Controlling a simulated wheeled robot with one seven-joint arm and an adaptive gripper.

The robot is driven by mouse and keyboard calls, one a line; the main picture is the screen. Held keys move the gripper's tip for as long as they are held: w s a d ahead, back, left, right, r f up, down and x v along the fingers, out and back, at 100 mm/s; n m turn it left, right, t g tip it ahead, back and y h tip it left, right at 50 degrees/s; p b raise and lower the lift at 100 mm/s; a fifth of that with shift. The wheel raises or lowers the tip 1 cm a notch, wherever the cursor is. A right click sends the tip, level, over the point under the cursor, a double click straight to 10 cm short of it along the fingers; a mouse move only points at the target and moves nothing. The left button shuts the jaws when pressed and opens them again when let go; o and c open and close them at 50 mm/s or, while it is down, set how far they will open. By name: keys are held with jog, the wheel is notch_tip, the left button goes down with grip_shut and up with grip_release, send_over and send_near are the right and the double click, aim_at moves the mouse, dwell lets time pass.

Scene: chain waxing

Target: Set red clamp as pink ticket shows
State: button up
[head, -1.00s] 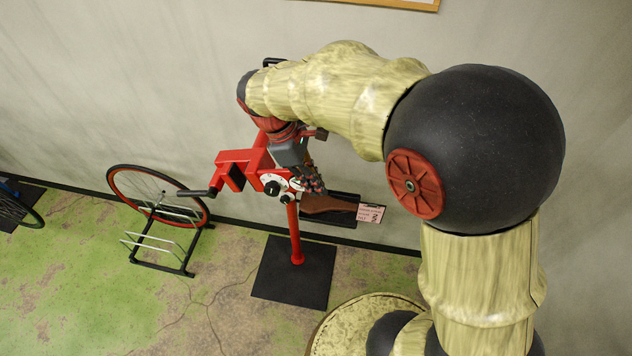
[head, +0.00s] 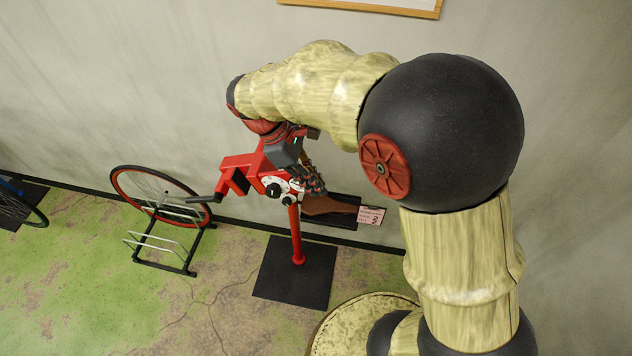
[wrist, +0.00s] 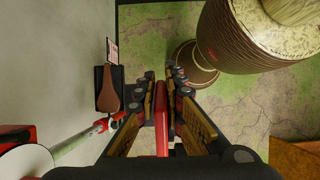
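The red clamp (head: 241,172) sits on top of a red post, with a white dial face and black knobs (head: 272,190) on its front. In the wrist view its white dial (wrist: 25,162) is partly cut off at lower left. The pink ticket (head: 370,215) hangs at the right end of a dark tray; its large mark is too small to read surely. It also shows in the wrist view (wrist: 112,50). My gripper (head: 314,187) is just right of the dial, pointing down.
A brown saddle (head: 325,205) lies on the dark tray by the wall. The post (head: 296,240) stands on a black mat (head: 275,285). A wheel (head: 130,190) stands in a black rack at left. Open floor lies in front.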

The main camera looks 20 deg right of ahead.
jog(key=o, duration=0.4)
jog(key=v, duration=1.1)
jog(key=shift+w+a+r, duration=0.1)
jog(key=shift+w+r, duration=0.05)
jog(key=shift+r, duration=0.05)
jog(key=shift+a+r, duration=0.1)
jog(key=shift+r, duration=0.15)
jog(key=shift+c, duration=0.5)
